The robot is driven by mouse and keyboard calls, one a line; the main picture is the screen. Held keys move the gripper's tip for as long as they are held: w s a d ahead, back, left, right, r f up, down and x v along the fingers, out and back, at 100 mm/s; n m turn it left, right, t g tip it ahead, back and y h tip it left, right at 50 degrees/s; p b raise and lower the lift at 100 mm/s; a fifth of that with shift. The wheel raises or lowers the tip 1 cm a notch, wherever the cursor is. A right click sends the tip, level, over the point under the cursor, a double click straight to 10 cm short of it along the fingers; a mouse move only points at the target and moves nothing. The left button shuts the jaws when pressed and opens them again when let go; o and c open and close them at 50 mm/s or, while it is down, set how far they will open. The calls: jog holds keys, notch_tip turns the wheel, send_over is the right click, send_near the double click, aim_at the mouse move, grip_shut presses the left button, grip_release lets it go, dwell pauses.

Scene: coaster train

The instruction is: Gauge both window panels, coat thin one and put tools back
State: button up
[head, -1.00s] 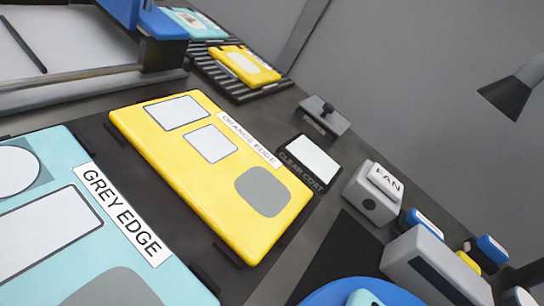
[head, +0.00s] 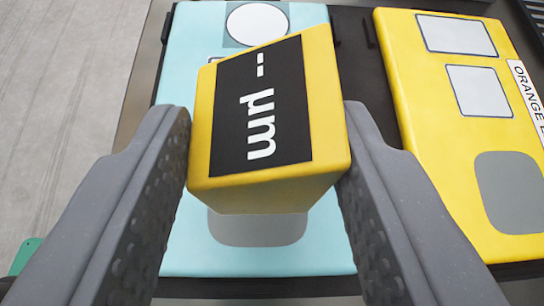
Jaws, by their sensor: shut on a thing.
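My gripper (head: 265,150) is shut on a yellow gauge (head: 322,110) with a black display that reads "-- µm". I hold it above the light blue window panel (head: 190,65), in front of its middle in the picture. The gauge hides the panel's middle, and I cannot tell whether it touches the panel. The panel's white circle and grey rounded patch show above and below the gauge. The yellow window panel (head: 425,115), with a partly cut-off "ORANGE" label, lies to the right. No coating tool is in view now.
Both panels lie on a dark mat (head: 352,60) with small dark clips at their edges. A grey floor (head: 70,80) shows at the left, and a small green thing (head: 25,255) at the lower left. Part of a dark ribbed rack (head: 525,20) shows at the top right.

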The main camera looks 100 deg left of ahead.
aim_at(253, 213)
notch_tip(253, 213, down, 3)
jog(key=shift+f+b, duration=0.2)
jog(key=shift+b, duration=0.95)
jog(key=shift+f, duration=1.05)
jog(key=shift+s+d+p, duration=0.1)
jog(key=shift+p, duration=0.6)
jog(key=o, duration=1.2)
jog(key=shift+f, duration=0.1)
jog(key=shift+r+p, duration=2.1)
jog(key=shift+r, duration=0.95)
